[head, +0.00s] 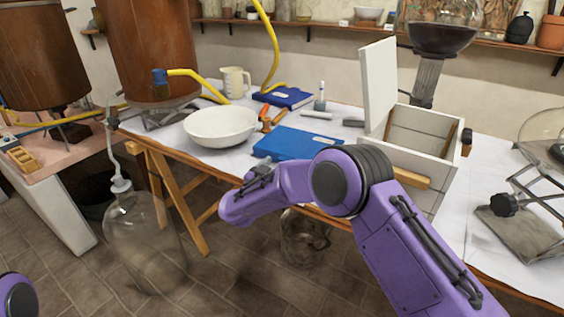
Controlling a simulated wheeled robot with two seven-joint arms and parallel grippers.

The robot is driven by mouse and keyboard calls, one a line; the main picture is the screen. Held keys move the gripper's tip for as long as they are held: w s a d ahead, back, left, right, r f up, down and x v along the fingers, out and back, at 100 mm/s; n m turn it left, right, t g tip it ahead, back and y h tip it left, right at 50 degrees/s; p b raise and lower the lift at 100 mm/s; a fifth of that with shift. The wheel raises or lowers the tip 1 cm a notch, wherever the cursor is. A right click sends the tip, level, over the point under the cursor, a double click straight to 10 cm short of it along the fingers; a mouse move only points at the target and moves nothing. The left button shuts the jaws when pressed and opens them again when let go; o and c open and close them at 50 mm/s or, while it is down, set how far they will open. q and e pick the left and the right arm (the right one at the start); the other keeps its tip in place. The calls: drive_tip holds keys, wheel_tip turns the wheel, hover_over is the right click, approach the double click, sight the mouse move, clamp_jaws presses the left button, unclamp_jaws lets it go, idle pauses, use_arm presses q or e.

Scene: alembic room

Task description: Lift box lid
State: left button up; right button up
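A white wooden box (421,158) stands on the right part of the table. Its lid (378,88) stands upright on the box's left side, so the box is open at the top. A light wooden strip (411,178) shows on its front, partly behind my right arm. My purple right arm reaches in from the lower right and bends left in front of the table. Small dark parts at its far end may be my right gripper (260,176), left of the box and apart from it; its fingers cannot be made out. My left gripper is out of view.
The white-covered table (468,205) holds a white bowl (221,126), blue books (292,143), orange-handled tools (272,118) and a beaker (235,82). A metal stand (522,232) is right of the box. A large glass bottle (140,230) stands on the floor at left.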

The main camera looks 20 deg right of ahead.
drive_tip(key=shift+x, duration=1.55)
drive_tip(key=shift+c, duration=0.3)
